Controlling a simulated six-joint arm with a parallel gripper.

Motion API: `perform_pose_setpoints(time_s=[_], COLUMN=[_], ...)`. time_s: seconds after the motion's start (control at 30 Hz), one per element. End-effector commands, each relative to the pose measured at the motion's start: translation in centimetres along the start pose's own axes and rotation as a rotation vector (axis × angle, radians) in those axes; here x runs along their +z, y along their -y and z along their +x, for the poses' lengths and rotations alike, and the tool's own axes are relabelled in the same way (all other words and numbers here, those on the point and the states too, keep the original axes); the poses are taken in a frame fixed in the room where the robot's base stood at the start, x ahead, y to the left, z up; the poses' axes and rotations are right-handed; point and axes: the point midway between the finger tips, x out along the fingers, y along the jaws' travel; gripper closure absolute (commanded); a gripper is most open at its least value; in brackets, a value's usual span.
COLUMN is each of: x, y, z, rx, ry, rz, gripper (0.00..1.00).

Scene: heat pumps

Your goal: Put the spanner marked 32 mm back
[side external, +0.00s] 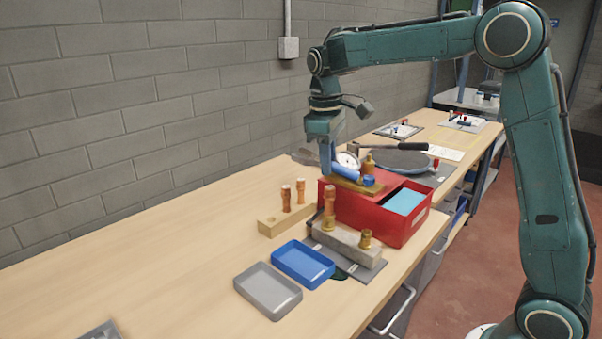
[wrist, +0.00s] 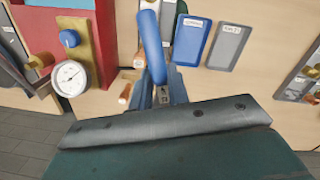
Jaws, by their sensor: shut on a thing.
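My gripper (side external: 327,160) is shut on a blue-handled tool (side external: 346,172), seemingly the spanner, above the back left of the red box (side external: 345,205). In the wrist view the blue handle (wrist: 152,45) sticks out of the fingers (wrist: 162,92) toward the top of the picture. A grey piece (side external: 306,156) shows left of the fingers in the side view; I cannot tell whether it is the tool's head. Small marks show between the fingers, too small to read. Most of the tool's metal is hidden by my gripper.
A blue tray (side external: 304,264) and a grey tray (side external: 268,290) lie in front. A gauge (wrist: 70,78) and a blue knob (wrist: 70,38) stand near the tool. A wooden block with pegs (side external: 284,219) stands left of the box. The left tabletop is mostly clear.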

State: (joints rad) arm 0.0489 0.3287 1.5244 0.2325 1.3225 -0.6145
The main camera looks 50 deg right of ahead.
Motion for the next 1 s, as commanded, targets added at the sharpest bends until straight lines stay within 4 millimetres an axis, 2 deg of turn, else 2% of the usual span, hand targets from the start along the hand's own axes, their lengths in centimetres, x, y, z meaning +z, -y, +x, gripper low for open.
perform_pose_setpoints(time_s=[1.0], x=[-7.4], y=[2.8], z=[3.6], rx=[0.101], ry=[0.056], rz=[-1.046], gripper=[1.0])
